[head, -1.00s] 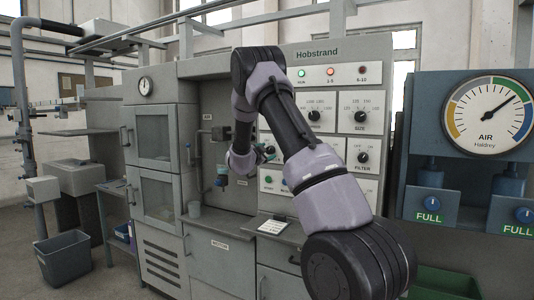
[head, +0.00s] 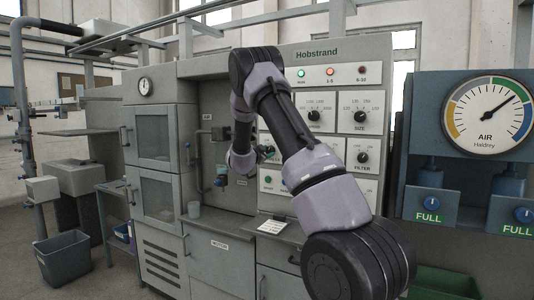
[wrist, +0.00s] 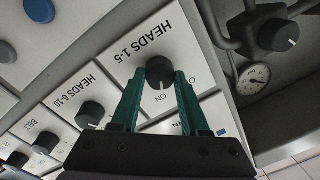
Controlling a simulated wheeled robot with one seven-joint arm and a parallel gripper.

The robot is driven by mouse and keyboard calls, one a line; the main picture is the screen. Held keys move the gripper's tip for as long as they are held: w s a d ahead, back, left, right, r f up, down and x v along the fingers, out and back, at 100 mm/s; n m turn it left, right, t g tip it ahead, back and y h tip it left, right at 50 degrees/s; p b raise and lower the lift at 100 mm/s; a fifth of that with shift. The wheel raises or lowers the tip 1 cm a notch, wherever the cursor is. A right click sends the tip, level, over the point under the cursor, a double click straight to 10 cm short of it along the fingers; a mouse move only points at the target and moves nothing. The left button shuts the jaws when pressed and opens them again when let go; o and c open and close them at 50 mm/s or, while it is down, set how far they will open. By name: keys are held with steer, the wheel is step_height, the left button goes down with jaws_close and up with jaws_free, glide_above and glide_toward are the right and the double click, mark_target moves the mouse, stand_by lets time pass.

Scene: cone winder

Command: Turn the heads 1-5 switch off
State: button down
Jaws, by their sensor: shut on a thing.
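The heads 1-5 switch (wrist: 159,68) is a dark round knob on a white plate marked HEADS 1-5 in the wrist view. Its white pointer mark lies toward the word ON. My gripper (wrist: 162,76) has its two green fingers on either side of the knob, shut on it. In the head view my gripper (head: 266,153) is small at the panel, and my own arm hides most of the switch area.
The HEADS 6-10 knob (wrist: 90,113) is beside it, with more knobs beyond. A small gauge (wrist: 253,78) and a dark valve knob (wrist: 279,35) are at right. In the head view, the 1-5 lamp (head: 330,71) looks orange-red and the run lamp (head: 301,73) green.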

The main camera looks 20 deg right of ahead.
steer(key=n, duration=0.6)
steer(key=shift+a, duration=0.1)
steer(key=n, duration=0.4)
steer(key=shift+g, duration=0.3)
steer(key=shift+n, duration=0.4)
steer(key=shift+c, duration=2)
jaws_free()
steer(key=v, duration=1)
steer(key=shift+s+a, duration=0.25)
steer(key=shift+r, duration=0.15)
